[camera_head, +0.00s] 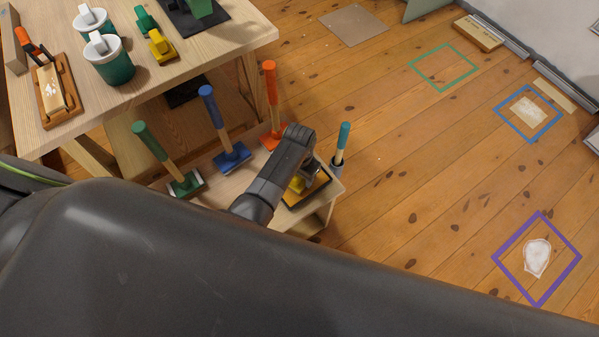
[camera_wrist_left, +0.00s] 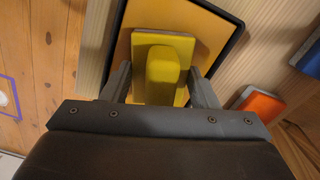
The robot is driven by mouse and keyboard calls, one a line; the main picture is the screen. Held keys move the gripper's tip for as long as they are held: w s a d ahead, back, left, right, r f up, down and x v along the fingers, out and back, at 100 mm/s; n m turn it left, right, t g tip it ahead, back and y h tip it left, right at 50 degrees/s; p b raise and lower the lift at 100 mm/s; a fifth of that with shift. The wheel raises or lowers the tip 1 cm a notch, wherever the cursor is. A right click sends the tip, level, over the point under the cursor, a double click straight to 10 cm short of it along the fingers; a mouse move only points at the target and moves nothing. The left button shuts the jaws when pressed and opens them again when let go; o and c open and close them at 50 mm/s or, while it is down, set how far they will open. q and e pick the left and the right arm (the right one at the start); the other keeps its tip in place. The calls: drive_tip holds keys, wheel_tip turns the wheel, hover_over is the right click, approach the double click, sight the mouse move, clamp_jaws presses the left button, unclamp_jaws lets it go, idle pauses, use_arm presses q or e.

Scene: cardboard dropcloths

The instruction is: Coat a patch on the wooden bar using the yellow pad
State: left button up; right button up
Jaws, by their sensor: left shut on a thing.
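My left gripper (camera_head: 304,172) is over the low bench and shut on the yellow pad (camera_head: 297,185). In the left wrist view, the pad's raised yellow grip (camera_wrist_left: 162,75) sits between the two fingers. The pad is over or in a black-rimmed tray with a yellow-orange inside (camera_wrist_left: 215,30); I cannot tell whether it touches the bottom. A pale wooden bar (camera_head: 478,33) lies on the floor by the wall at the far right; its surface detail is too small to read. My right gripper is not in view.
Green (camera_head: 155,145), blue (camera_head: 218,118) and orange (camera_head: 270,95) long-handled tools stand on the bench. A teal-handled tool (camera_head: 343,135) stands at its right end. The worktable (camera_head: 225,45) holds tins and tools. Green, blue and purple (camera_head: 512,239) taped squares mark the floor, which is otherwise mostly clear.

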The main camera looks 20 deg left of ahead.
use_arm(q)
wheel_tip(320, 180, up, 2)
drive_tip(key=shift+r+p, duration=0.1)
drive_tip(key=shift+p, duration=0.7)
wheel_tip(320, 180, up, 3)
drive_tip(key=p, duration=0.3)
drive_tip(key=shift+w, duration=0.1)
drive_tip(key=shift+r+p, duration=0.75)
drive_tip(key=shift+p, duration=0.4)
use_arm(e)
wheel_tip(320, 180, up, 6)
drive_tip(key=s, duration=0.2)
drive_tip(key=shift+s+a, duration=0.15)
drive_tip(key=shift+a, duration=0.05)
use_arm(q)
drive_tip(key=shift+r+p, duration=0.65)
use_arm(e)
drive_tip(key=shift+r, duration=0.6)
